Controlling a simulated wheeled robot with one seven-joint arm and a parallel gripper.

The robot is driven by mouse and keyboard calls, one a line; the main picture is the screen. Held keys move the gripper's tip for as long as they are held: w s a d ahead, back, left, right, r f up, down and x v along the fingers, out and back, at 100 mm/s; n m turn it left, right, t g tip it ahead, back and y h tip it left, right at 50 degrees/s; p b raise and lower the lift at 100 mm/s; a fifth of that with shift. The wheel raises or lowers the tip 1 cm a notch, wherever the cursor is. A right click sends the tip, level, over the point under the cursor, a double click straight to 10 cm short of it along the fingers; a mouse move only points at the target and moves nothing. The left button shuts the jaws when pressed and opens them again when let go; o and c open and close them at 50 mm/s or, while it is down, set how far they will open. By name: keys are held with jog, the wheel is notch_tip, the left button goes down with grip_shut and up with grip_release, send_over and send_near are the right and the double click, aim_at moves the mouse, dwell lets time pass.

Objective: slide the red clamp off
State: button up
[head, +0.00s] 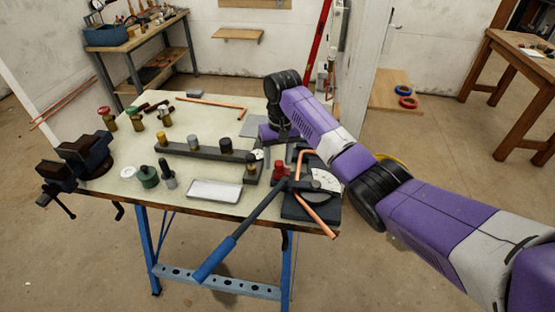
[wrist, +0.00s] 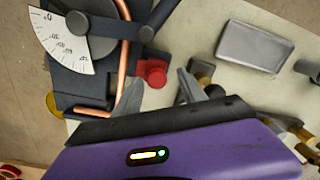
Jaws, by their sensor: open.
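The red clamp (head: 281,171) stands at the near right of the workbench, beside a pipe bender (head: 300,208). In the wrist view, the red clamp (wrist: 152,72) sits against the bender's dark body, close to a copper tube (wrist: 124,60). My gripper (wrist: 160,92) is open, with its two grey fingers apart. The clamp lies just beyond the fingertips, between them in the picture. Nothing shows in the jaws, and I cannot tell whether a finger touches the clamp. In the head view my wrist partly hides the gripper.
The bender has a white dial (head: 325,180) and a long blue handle (head: 214,258) reaching past the bench front. A grey tray (head: 215,190) lies to the left. A dark bar (head: 188,151) with several fittings stands behind it. A vise (head: 75,160) is at the left edge.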

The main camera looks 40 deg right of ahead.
aim_at(279, 162)
notch_tip(279, 162, up, 8)
jog(key=shift+d+f+b, duration=0.15)
jog(key=shift+b, duration=0.4)
